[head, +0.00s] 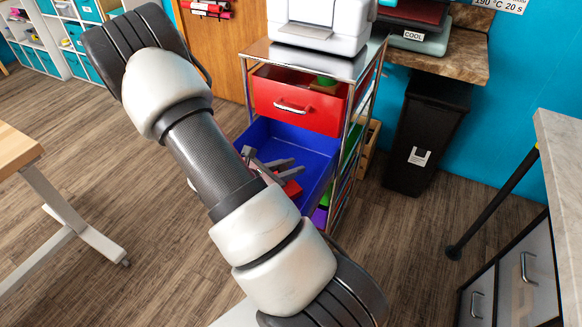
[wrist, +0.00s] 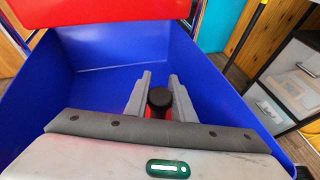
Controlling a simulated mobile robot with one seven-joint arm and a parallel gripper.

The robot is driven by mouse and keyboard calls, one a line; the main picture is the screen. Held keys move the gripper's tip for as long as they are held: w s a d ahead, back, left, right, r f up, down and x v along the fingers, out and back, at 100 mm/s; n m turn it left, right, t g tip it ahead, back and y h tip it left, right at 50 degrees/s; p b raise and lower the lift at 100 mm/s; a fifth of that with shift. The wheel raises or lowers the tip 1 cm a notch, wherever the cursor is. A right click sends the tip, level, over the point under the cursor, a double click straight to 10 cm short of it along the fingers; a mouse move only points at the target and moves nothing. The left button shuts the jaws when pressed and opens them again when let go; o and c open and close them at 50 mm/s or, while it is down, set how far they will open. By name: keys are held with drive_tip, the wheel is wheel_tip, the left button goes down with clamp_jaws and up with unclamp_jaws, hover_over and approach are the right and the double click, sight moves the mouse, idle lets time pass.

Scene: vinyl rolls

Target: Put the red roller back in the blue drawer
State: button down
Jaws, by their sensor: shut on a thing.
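The blue drawer (head: 262,131) is pulled out of the cart, below a red drawer; its walls also fill much of the wrist view (wrist: 215,75). My gripper (head: 287,169) is at the blue drawer's open top, partly hidden behind my arm in the head view. In the wrist view its two grey fingers (wrist: 160,77) are closed on the red roller (wrist: 154,113), whose black end (wrist: 159,98) shows between them. A red part of the roller (head: 292,188) shows beside the fingers in the head view. I cannot tell whether the roller touches the drawer floor.
The red drawer (head: 290,108) is partly open just above and behind the blue one, with a green thing inside. A white machine (head: 318,25) stands on the cart top. A black bin (head: 425,140) stands right of the cart. A grey cabinet (head: 520,270) is at the right.

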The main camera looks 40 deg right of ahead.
drive_tip(key=shift+f, duration=0.35)
drive_tip(key=shift+r, duration=0.15)
idle(0.6)
drive_tip(key=shift+r, duration=0.1)
idle(0.9)
idle(0.3)
drive_tip(key=shift+r+p, duration=0.15)
drive_tip(key=shift+p, duration=0.15)
idle(0.4)
